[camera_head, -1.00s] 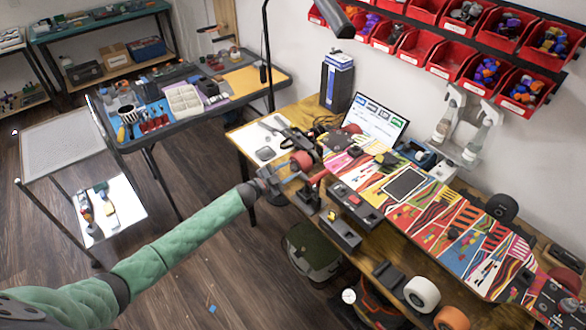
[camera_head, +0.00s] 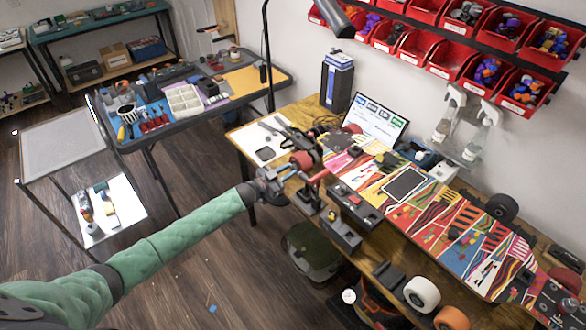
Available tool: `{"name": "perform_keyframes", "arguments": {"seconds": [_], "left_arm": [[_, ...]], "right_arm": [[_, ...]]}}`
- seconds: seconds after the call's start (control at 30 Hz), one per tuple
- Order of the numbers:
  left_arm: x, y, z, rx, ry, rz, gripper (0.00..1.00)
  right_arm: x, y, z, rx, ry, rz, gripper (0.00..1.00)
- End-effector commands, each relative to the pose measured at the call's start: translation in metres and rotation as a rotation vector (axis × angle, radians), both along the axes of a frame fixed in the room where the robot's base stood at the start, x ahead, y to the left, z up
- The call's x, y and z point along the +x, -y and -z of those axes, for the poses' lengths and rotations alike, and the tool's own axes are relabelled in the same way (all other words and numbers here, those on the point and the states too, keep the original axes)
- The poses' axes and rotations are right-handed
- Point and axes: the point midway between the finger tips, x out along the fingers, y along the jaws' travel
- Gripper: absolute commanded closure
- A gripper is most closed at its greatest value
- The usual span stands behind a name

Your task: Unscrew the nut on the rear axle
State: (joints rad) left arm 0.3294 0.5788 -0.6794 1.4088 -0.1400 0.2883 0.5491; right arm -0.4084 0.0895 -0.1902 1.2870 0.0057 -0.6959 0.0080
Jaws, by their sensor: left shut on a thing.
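The skateboard (camera_head: 437,213) lies on the wooden workbench with a multicoloured striped deck. A red wheel (camera_head: 302,160) shows at its left end, beside the metal axle parts. My left gripper (camera_head: 284,183) reaches in from the left and is at this end, close to the red wheel. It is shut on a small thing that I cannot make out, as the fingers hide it. A red bar-like part (camera_head: 318,177) shows just right of the fingers. The nut is too small or hidden to tell. My right gripper is not in view.
Black holders (camera_head: 340,232) line the bench's front edge near my left arm. A white wheel (camera_head: 421,293) stands at the front right. A laptop-like screen (camera_head: 377,120) and spray bottles (camera_head: 446,120) stand behind the board. Red bins (camera_head: 450,61) hang on the wall.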

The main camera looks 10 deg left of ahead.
Motion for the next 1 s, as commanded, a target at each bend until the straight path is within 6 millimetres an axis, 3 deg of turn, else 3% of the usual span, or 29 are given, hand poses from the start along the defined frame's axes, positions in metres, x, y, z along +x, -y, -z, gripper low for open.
{"name": "perform_keyframes", "arguments": {"seconds": [0.37,0.7,1.0], "left_arm": [[0.0000,0.0000,-0.0002,-0.045,-0.035,0.000,0.99],[-0.0003,-0.0002,-0.0002,-0.387,-0.302,0.000,0.99],[-0.0005,-0.0001,-0.0001,-0.425,-0.331,0.000,0.99]], "right_arm": [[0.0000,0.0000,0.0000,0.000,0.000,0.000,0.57],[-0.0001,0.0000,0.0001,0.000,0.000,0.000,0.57],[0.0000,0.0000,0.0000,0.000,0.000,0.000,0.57]]}}
